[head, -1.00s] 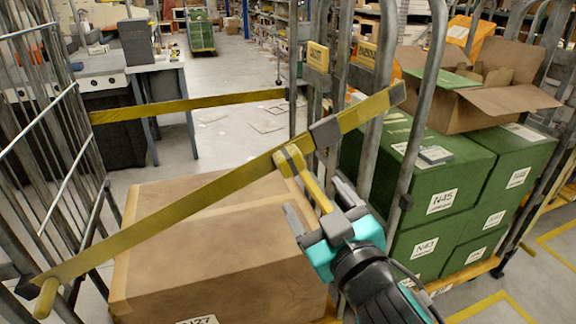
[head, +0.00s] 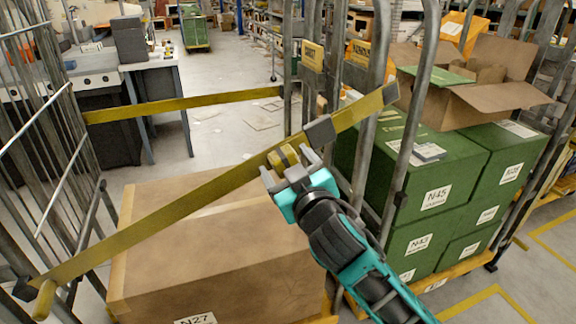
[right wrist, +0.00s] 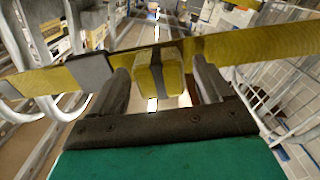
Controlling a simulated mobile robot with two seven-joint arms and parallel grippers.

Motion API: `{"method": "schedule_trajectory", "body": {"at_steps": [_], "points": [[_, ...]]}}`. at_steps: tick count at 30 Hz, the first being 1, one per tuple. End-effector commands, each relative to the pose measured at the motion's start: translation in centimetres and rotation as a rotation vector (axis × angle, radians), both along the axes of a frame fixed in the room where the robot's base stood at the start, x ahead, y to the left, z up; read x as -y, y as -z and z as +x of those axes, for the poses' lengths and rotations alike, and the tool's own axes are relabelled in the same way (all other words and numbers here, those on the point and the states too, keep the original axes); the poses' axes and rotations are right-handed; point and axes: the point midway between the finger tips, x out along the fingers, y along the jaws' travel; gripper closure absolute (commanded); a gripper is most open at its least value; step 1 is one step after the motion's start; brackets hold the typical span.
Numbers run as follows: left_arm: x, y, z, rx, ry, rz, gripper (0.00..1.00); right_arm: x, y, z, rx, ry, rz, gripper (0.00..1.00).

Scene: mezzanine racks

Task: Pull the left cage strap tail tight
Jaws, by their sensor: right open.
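The yellow cage strap (head: 170,215) runs slantwise across the open front of the left cage, from a yellow peg at lower left to the upright at upper right. A grey buckle (head: 320,132) sits on it, also seen in the right wrist view (right wrist: 82,72). A short yellow tail piece (head: 284,157) sits at the strap below the buckle. My right gripper (head: 289,169) is open, its fingers on either side of this piece. In the right wrist view the yellow piece (right wrist: 159,77) shows between the fingers, with no clear grip on it. My left gripper is out of view.
A brown carton (head: 200,245) marked N27 fills the left cage below the strap. Another yellow strap (head: 185,106) crosses behind. Green boxes (head: 430,190) and an open carton (head: 480,95) stand in the right cage. Metal uprights (head: 410,130) stand close to my right arm.

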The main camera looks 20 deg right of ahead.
Motion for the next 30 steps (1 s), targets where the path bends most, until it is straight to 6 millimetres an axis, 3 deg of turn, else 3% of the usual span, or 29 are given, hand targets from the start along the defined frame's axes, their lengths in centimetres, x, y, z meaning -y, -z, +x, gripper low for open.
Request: {"method": "schedule_trajectory", "body": {"at_steps": [2,25,30], "points": [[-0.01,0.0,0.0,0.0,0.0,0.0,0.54,-0.02,0.01,-0.02,0.0,0.0,0.0,0.21],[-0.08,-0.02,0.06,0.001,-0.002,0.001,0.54,-0.01,0.03,-0.05,-0.001,0.0,0.0,0.95],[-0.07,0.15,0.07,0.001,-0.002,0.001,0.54,-0.28,0.33,-0.06,-0.001,-0.001,0.003,0.97]]}}
